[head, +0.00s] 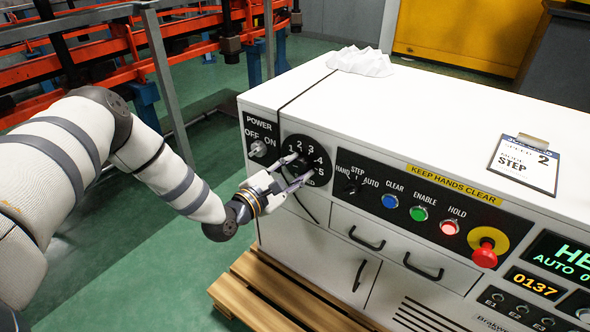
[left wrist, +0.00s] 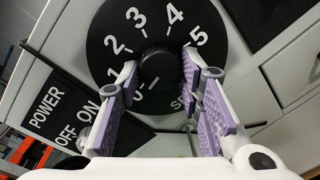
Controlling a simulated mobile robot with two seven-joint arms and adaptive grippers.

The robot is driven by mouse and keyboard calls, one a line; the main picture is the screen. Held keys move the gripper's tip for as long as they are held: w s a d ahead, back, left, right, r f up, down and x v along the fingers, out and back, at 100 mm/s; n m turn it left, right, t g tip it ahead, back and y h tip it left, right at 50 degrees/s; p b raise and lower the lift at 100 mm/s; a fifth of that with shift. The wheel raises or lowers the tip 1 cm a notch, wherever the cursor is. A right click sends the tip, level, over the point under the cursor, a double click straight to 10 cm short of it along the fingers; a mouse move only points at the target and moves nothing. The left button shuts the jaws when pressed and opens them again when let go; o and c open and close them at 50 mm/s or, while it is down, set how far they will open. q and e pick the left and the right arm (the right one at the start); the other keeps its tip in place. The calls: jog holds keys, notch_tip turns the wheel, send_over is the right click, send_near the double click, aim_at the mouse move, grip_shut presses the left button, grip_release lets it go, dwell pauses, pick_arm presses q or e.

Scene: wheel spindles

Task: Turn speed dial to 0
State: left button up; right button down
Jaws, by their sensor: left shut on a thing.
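The speed dial is a round black plate (head: 290,146) with white numbers on the left of the white cabinet's front. In the left wrist view its black knob (left wrist: 160,72) sits at the centre, with numbers 0 to 5 around it. My left gripper (head: 299,171) reaches in from the left and is shut on the knob. In the left wrist view its purple-padded fingers (left wrist: 160,78) stand one on each side of the knob. The knob's pointer is not clear, so I cannot tell its setting. My right gripper is not in view.
A power switch (head: 258,149) sits just left of the dial. A mode switch (head: 352,189) and blue, green and red buttons lie to its right. A clipboard (head: 526,164) on top reads speed 2, mode step. A wooden pallet (head: 262,293) juts out below.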

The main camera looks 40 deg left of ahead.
pick_arm(q)
jog(key=shift+d, duration=0.1)
jog(key=o, duration=1.2)
jog(key=shift+s, duration=0.1)
jog(key=s, duration=0.8)
jog(key=s+a, duration=0.1)
jog(key=s, duration=0.2)
jog(key=shift+s+r, duration=0.3)
jog(key=shift+s, duration=0.1)
